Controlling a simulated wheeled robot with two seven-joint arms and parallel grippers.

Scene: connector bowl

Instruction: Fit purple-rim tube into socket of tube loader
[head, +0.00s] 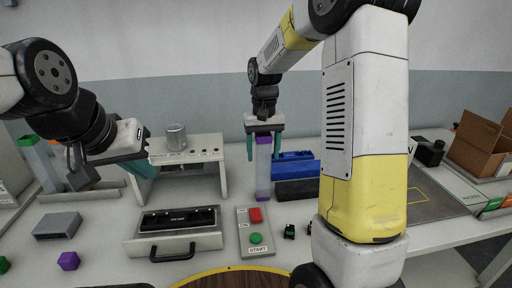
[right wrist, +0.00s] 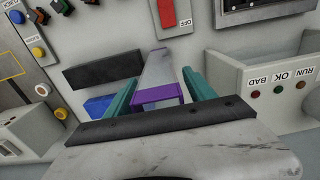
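The purple-rim tube (head: 264,172) stands upright near the middle of the head view, a pale column with a purple top. It also shows in the right wrist view (right wrist: 158,93), its purple rim nearest the camera. My right gripper (head: 264,146) is above and around its upper part. Its teal fingers are spread on either side of the tube, with a gap visible on at least one side. My left gripper (head: 142,168) is at the left, above the table; its finger opening is not clear. Which unit is the tube loader, and its socket, I cannot tell for certain.
A white unit with indicator lights (head: 190,153) stands behind a black-topped box with a handle (head: 180,240). A start button panel (head: 256,228) is in front of the tube. Blue and black blocks (head: 297,188) lie right of it. A purple piece (head: 68,260) lies at left.

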